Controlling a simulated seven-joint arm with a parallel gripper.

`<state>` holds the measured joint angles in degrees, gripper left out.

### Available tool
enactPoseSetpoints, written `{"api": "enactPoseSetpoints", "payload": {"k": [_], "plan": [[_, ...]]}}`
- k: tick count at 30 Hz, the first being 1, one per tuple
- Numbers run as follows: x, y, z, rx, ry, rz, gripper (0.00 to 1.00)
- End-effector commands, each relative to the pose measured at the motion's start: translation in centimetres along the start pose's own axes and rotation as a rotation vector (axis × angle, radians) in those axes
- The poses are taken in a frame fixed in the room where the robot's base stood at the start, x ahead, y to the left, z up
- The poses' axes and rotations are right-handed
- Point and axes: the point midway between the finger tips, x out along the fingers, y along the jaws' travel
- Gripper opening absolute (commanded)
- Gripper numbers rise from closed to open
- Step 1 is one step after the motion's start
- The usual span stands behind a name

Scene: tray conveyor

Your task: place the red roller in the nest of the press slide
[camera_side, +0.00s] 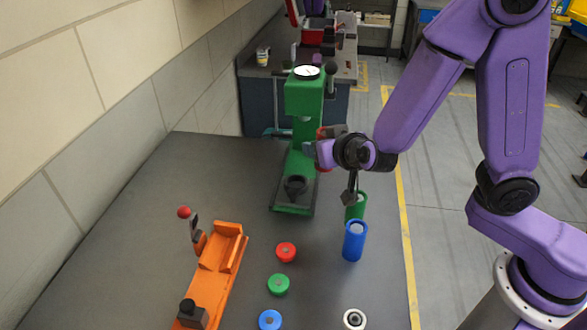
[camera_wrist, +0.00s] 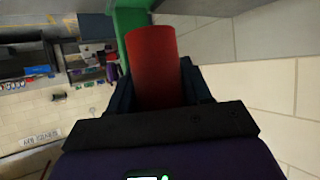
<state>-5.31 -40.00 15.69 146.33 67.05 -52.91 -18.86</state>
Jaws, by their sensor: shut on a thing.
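My gripper (camera_side: 334,132) is shut on the red roller (camera_wrist: 155,62), which shows between its two dark fingers in the wrist view. In the side view only a small red part of the roller (camera_side: 321,134) shows at the gripper. The green press (camera_side: 303,100) stands just left of the gripper, and part of it appears behind the roller in the wrist view (camera_wrist: 131,18). A dark round cup, apparently the nest (camera_side: 295,184), is at the press's foot, below and left of the gripper. The roller is above the nest and apart from it.
A green cylinder (camera_side: 355,208) and a blue cylinder (camera_side: 354,243) stand below the gripper. An orange fixture (camera_side: 214,272) with a red-knobbed lever is at left. Red (camera_side: 286,252), green (camera_side: 278,285) and blue (camera_side: 270,319) discs and a pale ring (camera_side: 354,319) lie in front.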

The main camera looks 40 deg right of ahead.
Motion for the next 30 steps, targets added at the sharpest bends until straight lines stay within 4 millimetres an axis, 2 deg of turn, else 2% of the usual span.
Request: {"api": "enactPoseSetpoints", "payload": {"k": [5, 11, 24, 30], "plan": [[0.6, -0.2, 0.1, 0.001, -0.002, 0.001, 0.10], [2.8, -1.3, 0.0, 0.000, -0.003, 0.001, 0.10], [7.7, -2.9, 2.3, -0.001, -0.002, 0.001, 0.10], [8.8, -3.3, 2.7, 0.000, 0.000, -0.001, 0.10]]}}
